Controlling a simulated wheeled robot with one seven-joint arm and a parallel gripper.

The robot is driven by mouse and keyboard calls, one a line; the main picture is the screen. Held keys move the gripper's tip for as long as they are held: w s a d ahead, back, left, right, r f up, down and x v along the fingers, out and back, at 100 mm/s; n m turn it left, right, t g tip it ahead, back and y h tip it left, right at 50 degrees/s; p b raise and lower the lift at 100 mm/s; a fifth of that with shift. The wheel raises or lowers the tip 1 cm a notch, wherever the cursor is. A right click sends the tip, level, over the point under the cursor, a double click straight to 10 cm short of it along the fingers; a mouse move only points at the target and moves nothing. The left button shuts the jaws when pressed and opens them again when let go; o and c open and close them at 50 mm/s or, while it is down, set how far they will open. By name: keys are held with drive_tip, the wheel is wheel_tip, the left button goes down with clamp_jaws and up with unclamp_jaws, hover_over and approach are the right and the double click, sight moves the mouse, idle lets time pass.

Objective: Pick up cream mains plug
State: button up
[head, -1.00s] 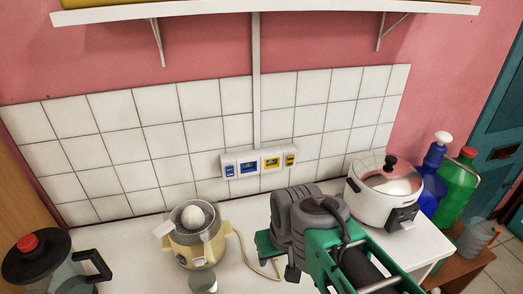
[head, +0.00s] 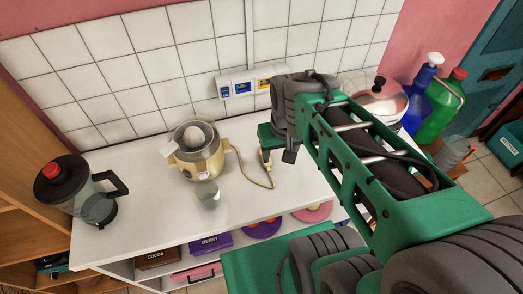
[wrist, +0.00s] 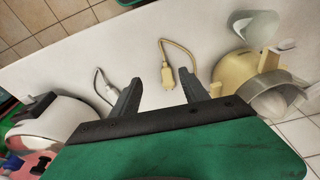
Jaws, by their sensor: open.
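The cream mains plug (wrist: 168,77) lies on the white counter (wrist: 85,52) with its cream cord curling away toward the juicer. In the wrist view it shows between the fingers of my gripper (wrist: 160,79), nearer the right one. My gripper is open, and nothing is held in it. In the head view the plug (head: 266,157) shows just below my gripper (head: 277,157), partly hidden by it. The height of the fingers above the plug is hard to tell.
A cream juicer (head: 204,160) stands left of the plug, with a clear cup (head: 207,194) before it. A blender jug (head: 85,190) is far left. A socket strip (head: 243,84) is on the tiled wall.

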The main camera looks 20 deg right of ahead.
drive_tip(key=g+b, duration=0.2)
drive_tip(key=b, duration=0.1)
hover_over(268, 166)
drive_tip(key=s+d, duration=0.2)
drive_tip(key=s, duration=0.1)
wheel_tip(268, 166, down, 10)
drive_tip(key=shift+a+f, duration=0.1)
drive_tip(key=shift+a, duration=0.05)
drive_tip(key=w, duration=0.2)
drive_tip(key=shift+w+f+y, duration=0.1)
drive_tip(key=shift+w+y, duration=0.2)
drive_tip(key=shift+w, duration=0.05)
drive_tip(key=w+r, duration=0.3)
drive_tip(key=shift+w+a+r, duration=0.15)
drive_tip(key=shift+w+r, duration=0.05)
drive_tip(key=shift+w, duration=0.1)
drive_tip(key=shift+m, duration=0.3)
drive_tip(key=f, duration=0.2)
drive_tip(key=s+f+p, duration=0.1)
drive_tip(key=f, duration=0.2)
drive_tip(key=a+f+p, duration=0.1)
drive_tip(key=f, duration=0.1)
drive_tip(key=shift+s+f, duration=0.2)
drive_tip(key=shift+f, duration=0.1)
drive_tip(key=shift+c, duration=0.4)
clamp_jaws()
